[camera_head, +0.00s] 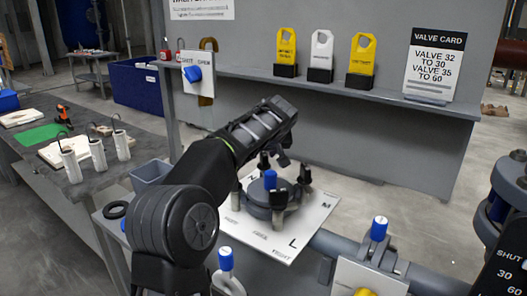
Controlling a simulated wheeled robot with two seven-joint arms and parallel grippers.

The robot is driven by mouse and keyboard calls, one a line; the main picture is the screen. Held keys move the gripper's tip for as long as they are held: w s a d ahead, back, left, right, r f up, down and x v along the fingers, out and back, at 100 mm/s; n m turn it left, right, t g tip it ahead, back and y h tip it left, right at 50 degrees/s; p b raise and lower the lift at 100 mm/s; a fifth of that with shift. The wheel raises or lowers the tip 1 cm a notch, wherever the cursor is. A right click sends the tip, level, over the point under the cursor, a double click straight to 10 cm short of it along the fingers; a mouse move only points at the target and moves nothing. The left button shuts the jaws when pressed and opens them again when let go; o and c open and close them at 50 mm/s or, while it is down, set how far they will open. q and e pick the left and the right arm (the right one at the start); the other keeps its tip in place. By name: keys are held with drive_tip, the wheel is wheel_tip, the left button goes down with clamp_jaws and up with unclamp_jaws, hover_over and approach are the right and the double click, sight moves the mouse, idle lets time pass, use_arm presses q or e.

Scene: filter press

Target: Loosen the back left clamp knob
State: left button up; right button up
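The filter press (262,207) is a round dark grey body with a blue knob (270,180) at its middle. It stands on a white lettered board. Dark clamp knobs stand around it: one at the back (263,160), one at the right (304,174) and one at the front (279,196). A post at the left (236,196) is partly covered by my arm. My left gripper (282,157) reaches over the back of the press, near the back knob. Its fingers are small and dark, so contact and opening cannot be told. My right gripper is out of view.
A grey panel with a shelf (330,88) rises behind the press, carrying yellow and white tags and a valve card (433,65). Blue-handled valves (378,229) and pipes stand at the front. A bench (60,185) with white cylinders is at the left.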

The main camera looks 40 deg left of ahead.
use_arm(q)
drive_tip(key=shift+w+a+f, duration=0.1)
drive_tip(key=shift+f, duration=0.05)
clamp_jaws()
idle(0.4)
